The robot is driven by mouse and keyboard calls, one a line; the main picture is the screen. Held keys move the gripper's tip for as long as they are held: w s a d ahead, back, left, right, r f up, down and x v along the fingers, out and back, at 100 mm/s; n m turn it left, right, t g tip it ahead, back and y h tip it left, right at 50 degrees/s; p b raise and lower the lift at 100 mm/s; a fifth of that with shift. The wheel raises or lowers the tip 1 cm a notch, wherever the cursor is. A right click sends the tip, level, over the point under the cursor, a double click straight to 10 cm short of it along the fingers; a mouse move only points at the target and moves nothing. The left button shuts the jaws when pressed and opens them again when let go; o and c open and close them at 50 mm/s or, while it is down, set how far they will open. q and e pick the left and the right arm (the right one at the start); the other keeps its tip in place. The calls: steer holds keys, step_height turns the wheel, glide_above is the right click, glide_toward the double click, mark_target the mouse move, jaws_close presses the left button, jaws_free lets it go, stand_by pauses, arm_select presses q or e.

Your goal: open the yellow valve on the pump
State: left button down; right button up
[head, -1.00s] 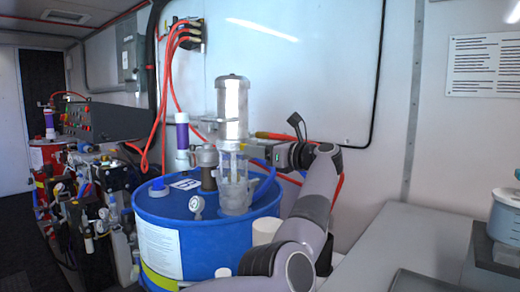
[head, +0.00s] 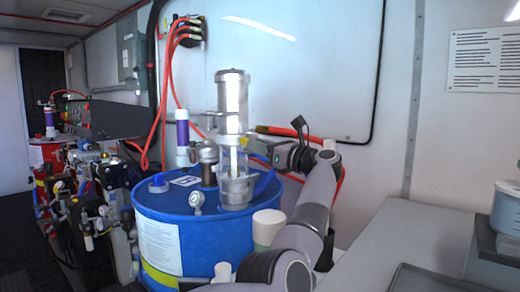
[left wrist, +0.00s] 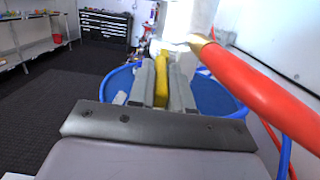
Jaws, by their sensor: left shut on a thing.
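The pump (head: 232,100) is a silver upright cylinder with a clear lower part, standing on the blue drum (head: 165,213). My left gripper (head: 250,146) reaches in from the right side of the drum, beside the pump, in the head view. In the left wrist view, the yellow valve handle (left wrist: 161,80) is a narrow upright bar between the two grey fingers of my left gripper (left wrist: 162,82). The fingers are shut on it. My right gripper is not in view.
A red hose (left wrist: 265,78) passes close to the right of the gripper in the left wrist view. A pale cup-shaped container (head: 267,226) stands at the drum's right edge. A grey counter (head: 390,238) lies to the right, and machinery (head: 92,195) stands on the left.

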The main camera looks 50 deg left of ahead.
arm_select(q)
steer(key=c, duration=1.1)
jaws_free()
steer(key=shift+r, duration=0.1)
